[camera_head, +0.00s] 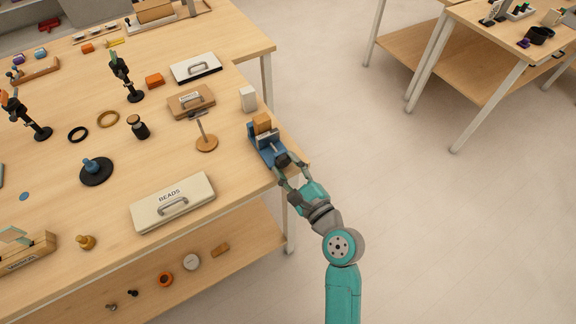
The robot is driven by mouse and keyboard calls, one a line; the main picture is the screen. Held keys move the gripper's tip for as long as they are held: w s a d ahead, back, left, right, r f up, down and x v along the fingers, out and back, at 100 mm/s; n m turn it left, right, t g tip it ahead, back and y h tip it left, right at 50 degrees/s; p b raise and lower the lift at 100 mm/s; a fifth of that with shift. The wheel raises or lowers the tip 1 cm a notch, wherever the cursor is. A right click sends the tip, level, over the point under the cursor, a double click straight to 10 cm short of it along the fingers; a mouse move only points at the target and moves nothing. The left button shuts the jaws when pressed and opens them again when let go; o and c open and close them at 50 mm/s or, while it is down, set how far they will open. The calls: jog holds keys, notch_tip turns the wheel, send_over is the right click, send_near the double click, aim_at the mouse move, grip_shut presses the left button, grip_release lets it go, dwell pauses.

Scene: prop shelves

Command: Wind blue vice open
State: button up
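The blue vice (267,149) stands at the right edge of the wooden table, near its front corner. A tan wooden block (262,124) sits upright at the vice's far end; I cannot tell whether the jaws press on it. My gripper (291,172) is at the near end of the vice, with its two fingers spread on either side of the vice's dark handle end (283,159). Contact between the fingers and the handle is too small to tell.
A white block (248,98) stands just behind the vice. A round-based wooden stand (206,143) and a white BEADS case (173,202) are to the left. The table (235,177) has a lower shelf. Open floor (410,220) lies to the right.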

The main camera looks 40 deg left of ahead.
jog(key=o, duration=0.4)
jog(key=shift+f, duration=0.1)
